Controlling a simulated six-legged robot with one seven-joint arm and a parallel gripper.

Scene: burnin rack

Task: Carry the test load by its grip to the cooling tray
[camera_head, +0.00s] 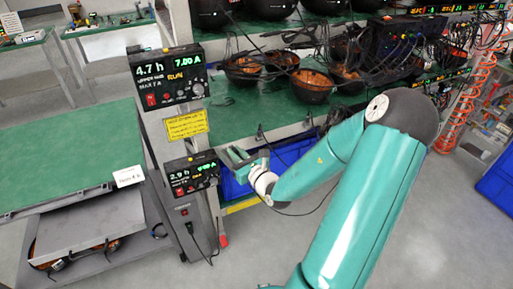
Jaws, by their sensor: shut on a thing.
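My gripper (238,156) is at the end of my teal arm, near the middle of the view, just right of the lower display unit (190,173) on the rack post. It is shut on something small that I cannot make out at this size. Black bowl-shaped units with orange insides, such as one (312,86), stand on the green rack shelf (235,118) behind it. I cannot tell which of them, if any, is the test load. A bare grey tray-like plate (85,228) sits below the green bench at left; I cannot tell whether it is the cooling tray.
The grey post carries an upper display (170,77) and a yellow label (187,125). The green bench top (70,155) at left is clear. Dark cables hang across the shelf. A blue bin (235,187) sits below the shelf, and orange coiled hoses (462,115) hang at right.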

